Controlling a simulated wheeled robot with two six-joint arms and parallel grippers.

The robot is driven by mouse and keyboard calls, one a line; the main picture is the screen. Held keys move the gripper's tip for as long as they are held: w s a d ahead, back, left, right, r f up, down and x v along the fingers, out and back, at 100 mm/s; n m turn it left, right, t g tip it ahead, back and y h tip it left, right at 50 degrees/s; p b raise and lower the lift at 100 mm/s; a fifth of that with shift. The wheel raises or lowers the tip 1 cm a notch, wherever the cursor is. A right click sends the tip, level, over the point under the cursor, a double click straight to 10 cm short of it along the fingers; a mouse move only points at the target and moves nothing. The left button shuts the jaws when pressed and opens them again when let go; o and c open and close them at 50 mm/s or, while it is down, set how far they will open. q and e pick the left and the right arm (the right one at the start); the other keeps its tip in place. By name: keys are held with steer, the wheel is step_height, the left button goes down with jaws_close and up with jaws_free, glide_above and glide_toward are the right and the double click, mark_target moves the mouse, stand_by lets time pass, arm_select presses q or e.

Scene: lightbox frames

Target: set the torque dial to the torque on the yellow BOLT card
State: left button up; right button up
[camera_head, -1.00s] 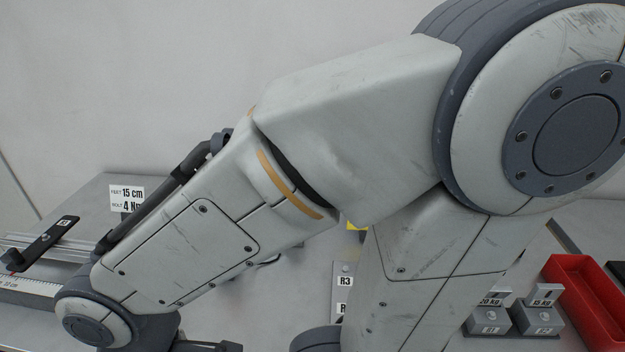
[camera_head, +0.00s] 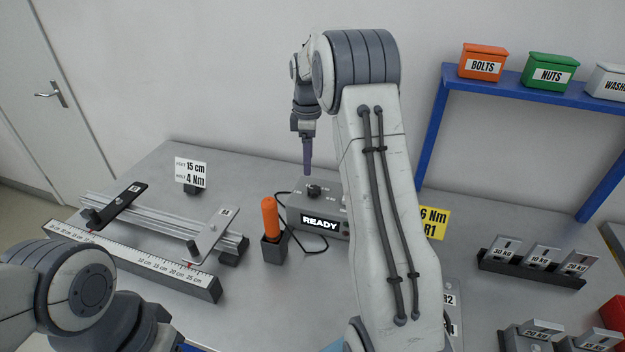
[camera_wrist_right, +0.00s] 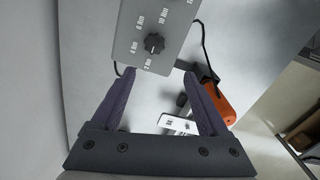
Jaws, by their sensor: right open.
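The grey torque box (camera_head: 330,212) stands at the back middle of the table with a black dial (camera_head: 314,190) on top and a READY display on its front. In the right wrist view the dial (camera_wrist_right: 154,44) sits among Nm marks; I cannot tell which mark it points to. My right gripper (camera_head: 307,170) points down above and slightly left of the dial. Its two fingers (camera_wrist_right: 155,78) are apart and empty. My left gripper is out of view.
An orange-handled tool (camera_head: 270,218) stands in a dark holder left of the box, with a black cable behind it. A white card (camera_head: 191,172) reads 15 cm and 4 Nm. A ruler rail (camera_head: 130,262) lies left. Weights (camera_head: 540,256) stand right, under a blue shelf (camera_head: 520,86).

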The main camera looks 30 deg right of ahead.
mark_target(314, 188)
steer(key=f, duration=0.3)
steer(key=d+f+p, duration=0.1)
steer(key=f, duration=0.3)
steer(key=d+f+p, duration=0.1)
steer(key=f, duration=0.2)
steer(key=shift+f, duration=0.35)
jaws_close()
